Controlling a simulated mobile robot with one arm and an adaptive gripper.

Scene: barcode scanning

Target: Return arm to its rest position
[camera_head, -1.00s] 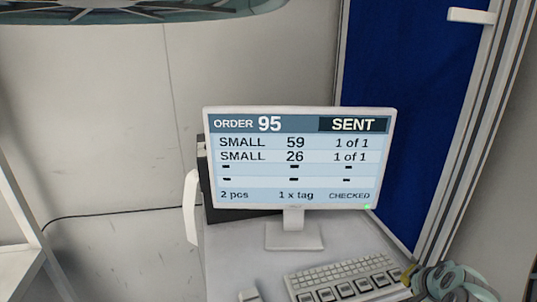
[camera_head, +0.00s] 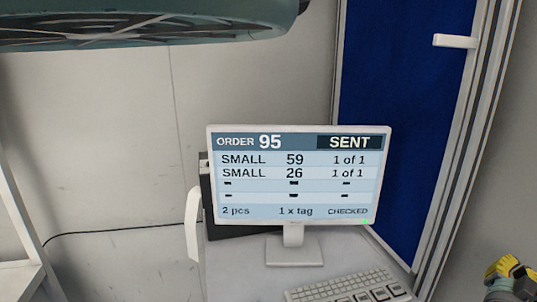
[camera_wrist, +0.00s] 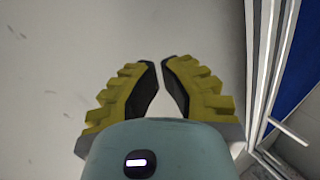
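My gripper (camera_head: 506,268) shows at the lower right corner of the head view, right of the keyboard, with part of it cut off by the frame. In the wrist view my gripper (camera_wrist: 160,64) has two yellow fingers with black pads. Their tips are close together with a narrow gap between them. Nothing is held between them. Bare pale floor or wall shows beyond the tips. The monitor (camera_head: 295,187) shows order 95 as SENT and CHECKED.
The monitor stands on a pale desk (camera_head: 235,272) with a keyboard (camera_head: 345,287) in front. A blue panel (camera_head: 395,150) with a metal frame stands at the right; its frame also edges the wrist view (camera_wrist: 262,80). A round teal object (camera_head: 150,36) hangs across the top left.

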